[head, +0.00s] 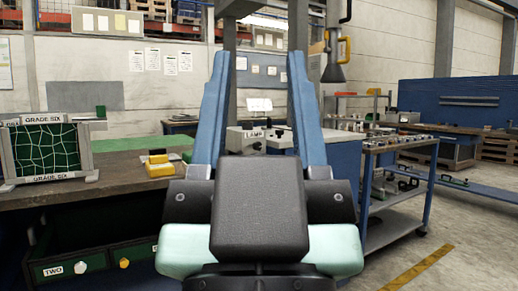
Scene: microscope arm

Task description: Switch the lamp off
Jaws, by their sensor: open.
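My gripper (258,55) is open and seen from behind. Its two blue fingers point up and away, with a wide empty gap between them. Through the gap, farther off, a pale grey box (236,141) carries a label that seems to read "LAMP" (254,133). A small dark knob or switch (257,146) appears below the label; its position is too small to tell. A bright white panel (260,104) stands behind the box. My gripper is well short of the box and touches nothing. My fingers and wrist hide parts of the box's surroundings.
A wooden bench (120,190) on the left bears a netted "GRADE SIX" frame (45,150) and a yellow block (158,167). Below is a drawer marked "TWO" (95,262). A blue trolley (400,190) stands right. A grey cone (333,68) hangs above. Floor at lower right is open.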

